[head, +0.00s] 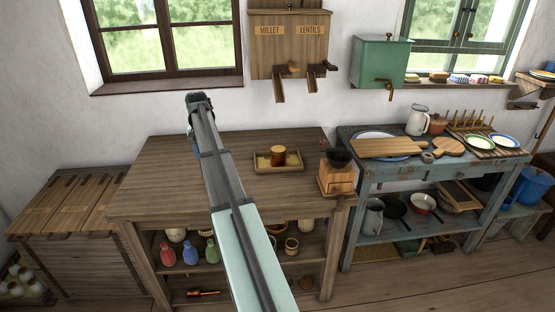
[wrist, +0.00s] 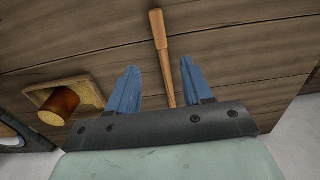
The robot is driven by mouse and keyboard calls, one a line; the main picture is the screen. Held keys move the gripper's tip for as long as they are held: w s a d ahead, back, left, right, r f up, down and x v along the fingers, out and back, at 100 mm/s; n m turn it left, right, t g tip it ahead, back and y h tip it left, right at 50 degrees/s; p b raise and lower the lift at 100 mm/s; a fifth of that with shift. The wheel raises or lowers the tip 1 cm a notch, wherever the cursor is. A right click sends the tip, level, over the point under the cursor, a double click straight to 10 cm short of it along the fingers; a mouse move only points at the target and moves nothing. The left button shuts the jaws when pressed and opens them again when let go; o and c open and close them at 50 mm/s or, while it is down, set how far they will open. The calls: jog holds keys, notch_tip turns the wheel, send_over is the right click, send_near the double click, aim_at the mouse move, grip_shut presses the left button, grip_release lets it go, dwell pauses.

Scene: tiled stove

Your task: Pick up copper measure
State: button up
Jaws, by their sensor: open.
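My gripper (head: 192,142) is over the left part of the wooden table, with much of it hidden behind my arm in the head view. In the wrist view its two blue fingers (wrist: 158,72) stand apart. A tapered light-brown rod or handle (wrist: 161,40) shows between them, and its lower end is hidden by the gripper body. A copper-brown cylinder with a tan top (head: 278,156) stands on a small wooden tray (head: 263,165) to the right; it also shows in the wrist view (wrist: 60,106). I cannot tell which of these belongs to the copper measure.
A wooden box with a dark bowl-like top (head: 337,174) stands at the table's right edge. Millet and lentils dispensers (head: 290,45) hang on the wall behind. Bottles and pots fill the shelf below. The table's (head: 165,185) left side is bare.

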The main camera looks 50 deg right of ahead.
jog(key=o, duration=0.9)
jog(key=shift+o, duration=0.2)
jog(key=shift+d, duration=0.1)
notch_tip(320, 180, up, 2)
jog(key=m+t+h, duration=0.2)
jog(key=m+h, duration=0.2)
send_over(278, 156)
jog(key=a, duration=0.1)
jog(key=shift+x, duration=6.25)
